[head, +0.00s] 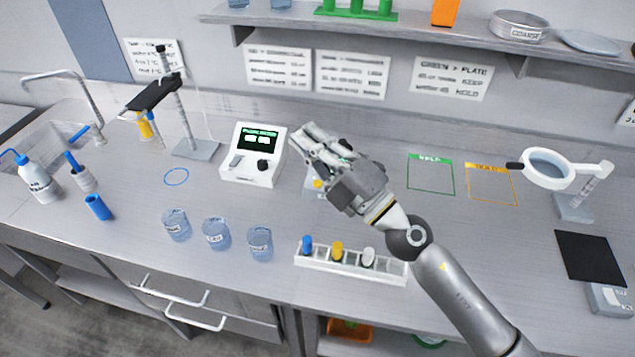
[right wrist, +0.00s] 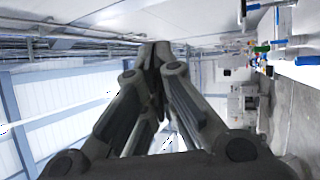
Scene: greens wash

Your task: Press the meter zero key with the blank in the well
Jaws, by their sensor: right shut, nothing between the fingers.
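The white meter (head: 254,154) stands on the bench left of centre in the head view, with a lit green display (head: 258,138). Its front has a grey slanted key (head: 236,161) and a dark round part (head: 263,165); I cannot tell whether this is the well or whether a blank is in it. My right gripper (head: 309,140) is shut and empty, just right of the meter and apart from it, fingers pointing up and left. In the right wrist view its fingers (right wrist: 156,55) meet at the tips. My left gripper is not in view.
A white rack (head: 350,268) holds vials with blue, yellow and white caps. Several beakers (head: 216,233) stand front left of it. A small device with a yellow part (head: 318,185) is partly hidden behind my right gripper. A stand (head: 197,149) is left of the meter; a magnifier (head: 549,169) is far right.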

